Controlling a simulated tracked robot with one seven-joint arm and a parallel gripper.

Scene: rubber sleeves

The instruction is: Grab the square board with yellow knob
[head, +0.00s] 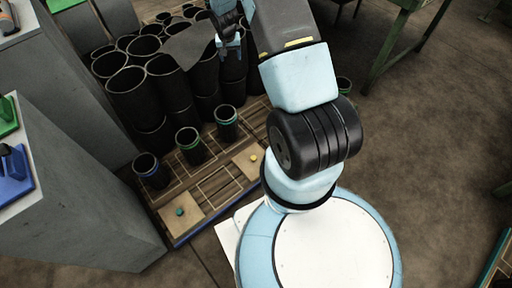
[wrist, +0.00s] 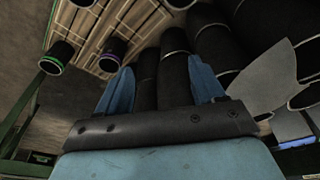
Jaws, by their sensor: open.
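The square board with the yellow knob (head: 241,171) is a light tan plate lying on the wooden pallet, near my arm's base in the head view. Its yellow knob (head: 253,157) faces up. A similar tan board with a teal knob (head: 180,212) lies at the pallet's near left end. My gripper (head: 228,48) is at the top of the head view, above the black sleeves and well away from the yellow-knob board. In the wrist view its two blue fingers (wrist: 160,80) are spread apart with nothing clearly held between them. I cannot make out the yellow-knob board there.
Many tall black rubber sleeves (head: 128,85) crowd the pallet's far side. Several shorter sleeves with coloured rims (head: 188,143) stand in a row nearer. A grey sheet (head: 188,46) shows beside my gripper. Grey blocks (head: 80,195) stand left, a green table frame (head: 403,30) upper right.

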